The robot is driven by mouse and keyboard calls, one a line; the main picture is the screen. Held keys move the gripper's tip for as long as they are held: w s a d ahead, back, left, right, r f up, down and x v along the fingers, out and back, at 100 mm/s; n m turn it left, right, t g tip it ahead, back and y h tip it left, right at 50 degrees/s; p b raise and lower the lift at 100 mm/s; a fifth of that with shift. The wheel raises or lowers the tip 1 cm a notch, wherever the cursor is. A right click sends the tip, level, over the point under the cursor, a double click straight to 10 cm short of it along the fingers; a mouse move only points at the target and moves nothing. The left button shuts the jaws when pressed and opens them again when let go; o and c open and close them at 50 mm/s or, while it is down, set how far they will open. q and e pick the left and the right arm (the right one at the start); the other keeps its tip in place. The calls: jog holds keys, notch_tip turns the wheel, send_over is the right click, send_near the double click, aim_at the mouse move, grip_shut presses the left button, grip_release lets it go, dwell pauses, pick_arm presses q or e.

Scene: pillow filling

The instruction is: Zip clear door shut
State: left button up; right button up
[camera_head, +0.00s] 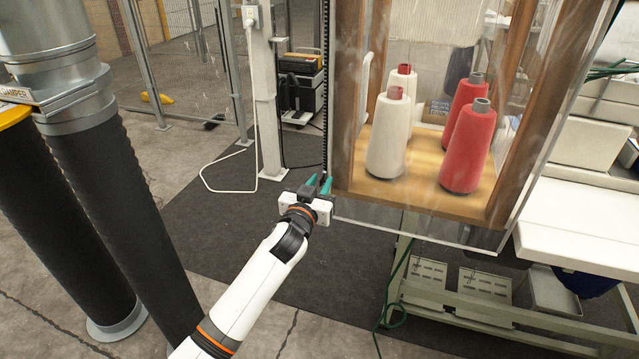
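The clear door (348,195) is a transparent panel across the front of a wooden cabinet, and thread cones show through it. A dark toothed strip, seemingly the zip (325,85), runs vertically along the door's left edge. My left gripper (319,183) is at the lower end of this strip, near the door's lower left corner. Its teal fingertips point up and look slightly apart. I cannot make out a zip pull, or whether the fingers hold one or touch the strip. My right gripper is not in view.
White cones (387,135) and red cones (467,147) stand on the cabinet's wooden floor (425,185). Thick dark ducts (115,190) stand at left. A metal post (264,95) and a white cable are behind my gripper. A white table (585,235) is at right.

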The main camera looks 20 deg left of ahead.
pick_arm(q)
jog(key=shift+w, duration=0.1)
grip_shut()
dwell(1.4)
